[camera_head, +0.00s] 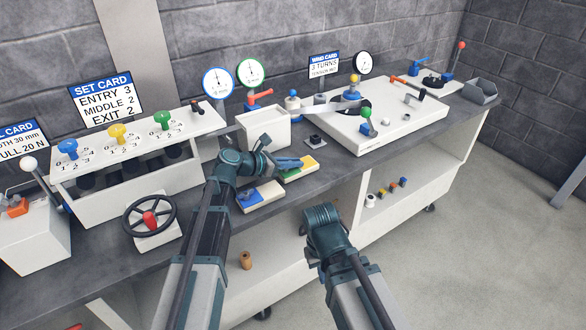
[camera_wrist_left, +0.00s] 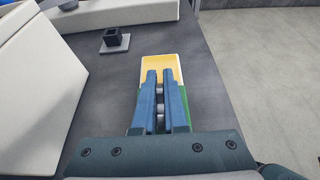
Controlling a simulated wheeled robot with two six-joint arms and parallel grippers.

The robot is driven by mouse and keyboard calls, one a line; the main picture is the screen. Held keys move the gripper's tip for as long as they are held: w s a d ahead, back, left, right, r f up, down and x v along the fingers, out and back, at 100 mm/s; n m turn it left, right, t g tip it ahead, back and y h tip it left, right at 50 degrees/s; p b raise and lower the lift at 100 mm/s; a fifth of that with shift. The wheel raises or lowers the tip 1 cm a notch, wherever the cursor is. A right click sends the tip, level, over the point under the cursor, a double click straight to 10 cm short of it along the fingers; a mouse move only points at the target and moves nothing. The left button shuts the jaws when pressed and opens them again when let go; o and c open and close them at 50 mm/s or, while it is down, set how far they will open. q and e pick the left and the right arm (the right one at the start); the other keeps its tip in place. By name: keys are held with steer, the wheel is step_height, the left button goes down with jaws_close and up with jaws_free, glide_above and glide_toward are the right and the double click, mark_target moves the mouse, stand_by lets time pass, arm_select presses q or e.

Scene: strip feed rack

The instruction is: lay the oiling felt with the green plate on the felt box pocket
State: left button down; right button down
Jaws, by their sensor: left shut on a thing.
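My left gripper (camera_head: 294,163) is over the coloured felt box (camera_head: 262,203) at the bench's front edge. In the left wrist view its blue fingers (camera_wrist_left: 161,80) are close together, shut on a small grey part between them. Green (camera_wrist_left: 190,100) shows beside and under the fingers, and also in the head view (camera_head: 293,179). It appears to be the green plate, but the fingers hide most of it, and I cannot tell whether it rests in a pocket. My right gripper's fingers are not visible.
A white bin (camera_head: 263,130) stands behind the left gripper. A small dark square block (camera_head: 316,142) is on the bench to its right.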

arm_select(q)
steer(key=shift+r, duration=0.1)
steer(key=shift+f, duration=0.2)
steer(key=c, duration=1)
jaws_free()
steer(key=shift+o, duration=0.2)
steer(key=shift+r, duration=0.1)
